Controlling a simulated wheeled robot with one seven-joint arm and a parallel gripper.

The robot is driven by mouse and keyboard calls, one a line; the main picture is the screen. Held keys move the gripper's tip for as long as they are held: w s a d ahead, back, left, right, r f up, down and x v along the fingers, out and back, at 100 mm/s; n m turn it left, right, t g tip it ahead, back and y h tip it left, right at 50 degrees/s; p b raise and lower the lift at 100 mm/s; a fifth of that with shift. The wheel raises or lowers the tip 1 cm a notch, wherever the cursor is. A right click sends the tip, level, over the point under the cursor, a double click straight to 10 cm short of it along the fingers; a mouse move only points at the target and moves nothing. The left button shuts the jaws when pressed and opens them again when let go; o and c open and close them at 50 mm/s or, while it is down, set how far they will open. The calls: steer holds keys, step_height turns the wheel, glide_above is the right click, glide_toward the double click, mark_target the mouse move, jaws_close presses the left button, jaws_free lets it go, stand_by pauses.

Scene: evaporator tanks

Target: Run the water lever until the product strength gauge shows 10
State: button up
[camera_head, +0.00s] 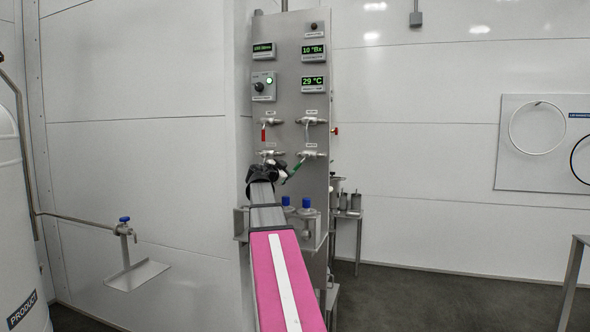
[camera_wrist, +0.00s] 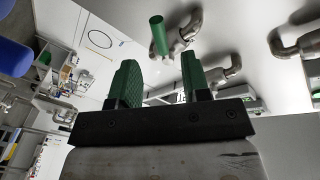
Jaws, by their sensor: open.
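The product strength gauge (camera_head: 313,53), a black display with green digits, reads 10 °Bx at the top right of the grey panel. The water lever (camera_head: 294,169) has a green handle and slants down and left from the lower right valve (camera_head: 308,155). My gripper (camera_head: 279,168) is at the panel's lower part, close to the left of this handle. In the wrist view my gripper (camera_wrist: 159,70) is open, with two green fingers apart. A green handle (camera_wrist: 158,35) shows beyond the fingertips, between their lines. Nothing is seen between the fingers; contact cannot be told.
A red-handled valve (camera_head: 264,134) and another valve (camera_head: 311,122) are above. A temperature display (camera_head: 313,84) reads 29 °C. Blue-topped fittings (camera_head: 306,203) stand below the gripper. A small side table (camera_head: 350,214) is at right.

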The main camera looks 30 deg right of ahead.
mark_target(296, 168)
steer(key=x, duration=0.9)
steer(key=shift+d, duration=0.15)
jaws_close()
